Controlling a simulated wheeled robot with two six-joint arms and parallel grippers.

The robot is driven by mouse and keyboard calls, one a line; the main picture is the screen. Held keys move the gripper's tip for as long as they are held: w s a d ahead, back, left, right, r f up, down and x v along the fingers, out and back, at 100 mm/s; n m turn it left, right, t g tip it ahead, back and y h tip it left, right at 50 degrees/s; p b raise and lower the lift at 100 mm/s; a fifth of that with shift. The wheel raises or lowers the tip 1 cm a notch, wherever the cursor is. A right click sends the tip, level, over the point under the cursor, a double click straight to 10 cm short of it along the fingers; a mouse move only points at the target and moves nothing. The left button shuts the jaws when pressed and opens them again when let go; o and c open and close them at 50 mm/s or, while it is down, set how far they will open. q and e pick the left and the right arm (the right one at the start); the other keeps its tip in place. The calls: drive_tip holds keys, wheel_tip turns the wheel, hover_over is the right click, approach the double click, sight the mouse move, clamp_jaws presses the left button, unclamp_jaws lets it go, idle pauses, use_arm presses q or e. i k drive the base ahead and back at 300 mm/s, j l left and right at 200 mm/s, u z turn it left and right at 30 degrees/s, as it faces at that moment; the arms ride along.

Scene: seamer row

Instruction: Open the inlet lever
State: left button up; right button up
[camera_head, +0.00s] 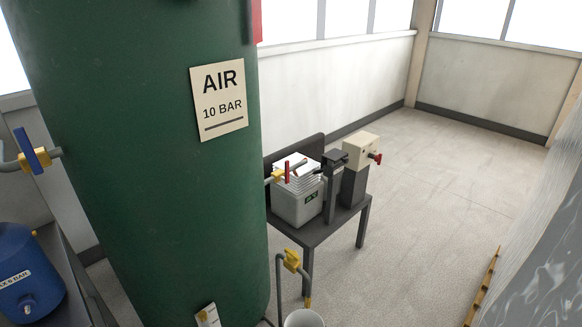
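A blue lever (32,149) sits on a yellow valve in a grey pipe at the left, beside a large green air tank (130,190). The lever stands roughly upright, across the pipe. A red lever (287,172) shows at a yellow fitting right of the tank, by a grey box (297,204). A yellow valve (291,260) is on a bent pipe at the bottom middle. No label tells which is the inlet lever. Neither of my grippers is in view.
A blue vessel (30,268) stands on a dark bench at the lower left. A dark table (325,228) carries the grey box and a beige unit with a red knob (375,158). A white bucket (304,318) is below. The floor (430,190) beyond is clear.

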sight(286, 179)
drive_tip(key=i, duration=0.9)
